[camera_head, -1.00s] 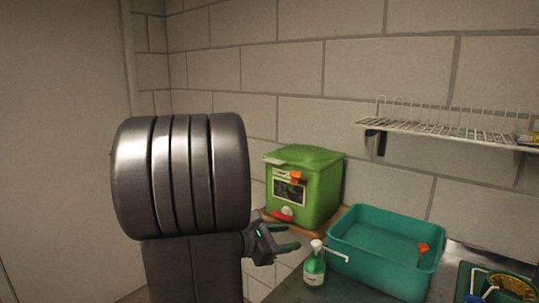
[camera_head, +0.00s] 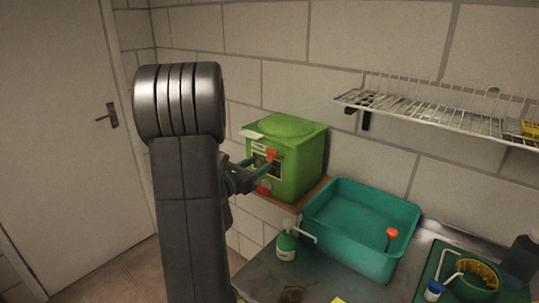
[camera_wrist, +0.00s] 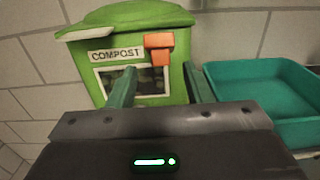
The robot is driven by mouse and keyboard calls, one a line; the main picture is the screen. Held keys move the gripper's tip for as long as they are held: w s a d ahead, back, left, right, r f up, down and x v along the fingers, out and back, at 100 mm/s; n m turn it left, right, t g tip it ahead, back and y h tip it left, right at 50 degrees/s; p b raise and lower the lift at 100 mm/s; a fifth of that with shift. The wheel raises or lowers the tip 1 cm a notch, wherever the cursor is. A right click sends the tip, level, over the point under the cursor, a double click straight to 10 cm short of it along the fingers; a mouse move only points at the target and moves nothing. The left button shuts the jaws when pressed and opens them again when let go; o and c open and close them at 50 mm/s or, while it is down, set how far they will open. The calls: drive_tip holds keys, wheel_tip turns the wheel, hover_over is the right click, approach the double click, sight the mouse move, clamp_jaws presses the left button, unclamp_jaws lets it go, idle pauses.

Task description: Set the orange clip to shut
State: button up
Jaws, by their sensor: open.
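The orange clip (camera_head: 271,155) is on the front of the green compost bin (camera_head: 306,165), near its lid. In the wrist view the clip (camera_wrist: 159,41) is an upper block with a smaller part below it, right of the COMPOST label on the bin (camera_wrist: 178,88). I cannot tell how the clip is set. My gripper (camera_head: 257,167) is open and empty in front of the bin. In the wrist view its two green fingers (camera_wrist: 160,86) point at the bin front, below the clip and on either side of it. In the head view a finger overlaps the bin front.
A teal basin (camera_head: 322,237) with an orange-topped item (camera_head: 391,234) stands right of the bin. A green pump bottle (camera_head: 287,247) stands before it on the counter. A wire rack (camera_head: 430,117) is on the wall. A dark window and a red part are on the bin front.

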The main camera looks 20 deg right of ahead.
sight(270, 158)
drive_tip(key=p+x, duration=0.1)
drive_tip(key=x, duration=0.5)
drive_tip(key=shift+w+d, duration=0.1)
drive_tip(key=shift+d, duration=0.1)
drive_tip(key=c, duration=0.7)
